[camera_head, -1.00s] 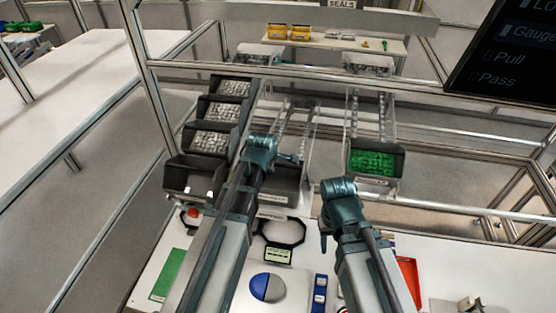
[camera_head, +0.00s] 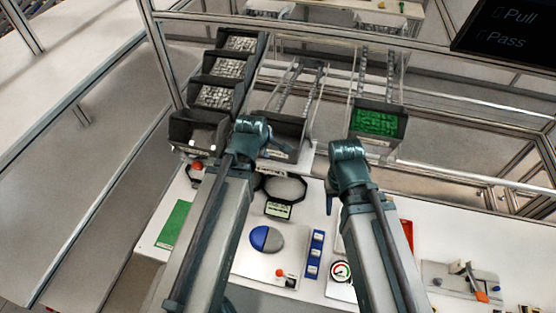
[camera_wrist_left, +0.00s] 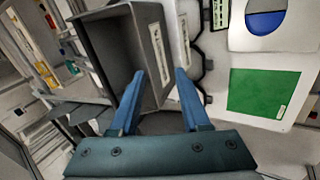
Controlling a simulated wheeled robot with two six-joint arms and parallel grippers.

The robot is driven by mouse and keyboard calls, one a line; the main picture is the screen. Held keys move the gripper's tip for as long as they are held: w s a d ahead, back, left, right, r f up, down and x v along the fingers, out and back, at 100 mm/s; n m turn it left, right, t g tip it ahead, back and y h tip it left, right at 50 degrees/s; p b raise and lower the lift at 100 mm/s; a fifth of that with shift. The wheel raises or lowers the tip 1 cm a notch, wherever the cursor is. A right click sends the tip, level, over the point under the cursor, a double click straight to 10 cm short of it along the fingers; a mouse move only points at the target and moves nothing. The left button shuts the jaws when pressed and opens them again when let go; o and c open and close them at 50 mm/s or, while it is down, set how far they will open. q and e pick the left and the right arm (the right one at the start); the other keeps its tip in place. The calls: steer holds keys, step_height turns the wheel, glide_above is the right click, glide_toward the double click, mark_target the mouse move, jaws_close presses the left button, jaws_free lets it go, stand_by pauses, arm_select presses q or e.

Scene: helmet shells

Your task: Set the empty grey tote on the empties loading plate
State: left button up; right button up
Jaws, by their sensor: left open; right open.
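A dark grey tote (camera_head: 292,132) sits at the front end of the middle rail lane, partly hidden by my left gripper in the head view. In the left wrist view a grey tote (camera_wrist_left: 120,45) shows its bare inside and a white label on its outer wall. My left gripper (camera_head: 268,136) is at the tote's near left side. Its two blue fingers (camera_wrist_left: 160,75) are apart, with the tote's labelled wall near and between them; contact cannot be told. My right gripper (camera_head: 331,190) is right of the tote, empty and apart from it. I cannot identify the loading plate.
Grey bins (camera_head: 222,95) of pale parts stand stepped at the left. A tote of green parts (camera_head: 378,121) sits in the right lane. The white bench (camera_head: 215,240) carries a black-rimmed ring (camera_head: 286,188), a blue-and-white disc (camera_head: 266,239), a gauge (camera_head: 341,271) and a green sheet (camera_head: 174,225).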

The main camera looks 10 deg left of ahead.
arm_select(q)
steer(key=s+d+f+m+g, duration=0.1)
steer(key=s+d+m+g, duration=0.2)
steer(key=s+d+m, duration=0.3)
steer(key=s+d+f+m+g+y, duration=0.1)
steer(key=s+d+m, duration=0.5)
steer(key=m, duration=0.7)
steer(key=s+f+g, duration=0.1)
steer(key=s+g, duration=0.1)
steer(key=shift+s+m+g, duration=0.3)
steer(key=shift+m, duration=0.1)
steer(key=shift+f, duration=0.15)
step_height(320, 180, down, 23)
steer(key=b, duration=2.3)
steer(key=shift+w, duration=0.1)
